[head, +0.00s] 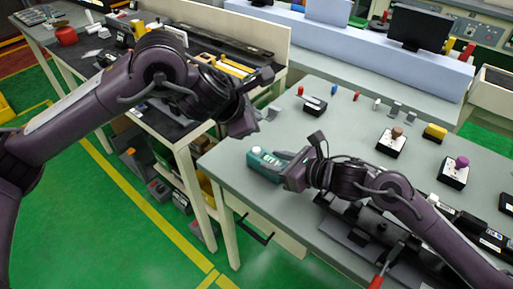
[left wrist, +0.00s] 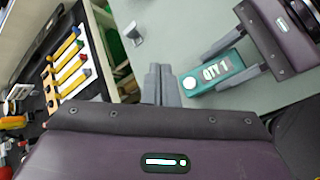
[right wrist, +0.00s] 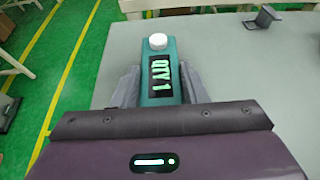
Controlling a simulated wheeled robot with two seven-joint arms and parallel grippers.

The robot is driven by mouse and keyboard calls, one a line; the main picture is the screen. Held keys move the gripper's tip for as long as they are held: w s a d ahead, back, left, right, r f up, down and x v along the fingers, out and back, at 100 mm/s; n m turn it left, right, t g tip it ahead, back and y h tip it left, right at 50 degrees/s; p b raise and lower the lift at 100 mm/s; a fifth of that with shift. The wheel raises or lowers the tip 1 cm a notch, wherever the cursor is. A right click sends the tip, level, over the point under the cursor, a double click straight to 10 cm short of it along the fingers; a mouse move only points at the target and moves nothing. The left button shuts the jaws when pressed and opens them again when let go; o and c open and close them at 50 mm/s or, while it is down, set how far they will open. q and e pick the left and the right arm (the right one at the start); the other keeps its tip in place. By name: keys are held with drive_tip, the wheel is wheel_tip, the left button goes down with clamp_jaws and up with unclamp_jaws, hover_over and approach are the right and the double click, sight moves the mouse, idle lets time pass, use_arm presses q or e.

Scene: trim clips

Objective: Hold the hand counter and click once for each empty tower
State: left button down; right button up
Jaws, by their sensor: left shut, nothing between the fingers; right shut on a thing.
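The hand counter (head: 264,163) is a teal box with a white button on its top end. Its display reads QTY 1 in the right wrist view (right wrist: 160,82) and the left wrist view (left wrist: 216,72). My right gripper (head: 283,166) is shut on the counter's sides, holding it over the near left corner of the grey table. My left gripper (head: 246,126) is shut and empty, apart from the counter; its closed fingertips (left wrist: 159,72) show left of the white button in the left wrist view. I cannot tell which objects are the towers.
A dark workbench with yellow-handled tools (head: 236,69) is at left.

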use_arm(q)
drive_tip(key=shift+r, duration=0.65)
hover_over(254, 154)
drive_tip(key=shift+f, duration=4.4)
drive_tip(key=shift+f, duration=0.1)
drive_tip(key=shift+f, duration=0.35)
drive_tip(key=shift+f, duration=0.45)
drive_tip(key=shift+r, duration=0.9)
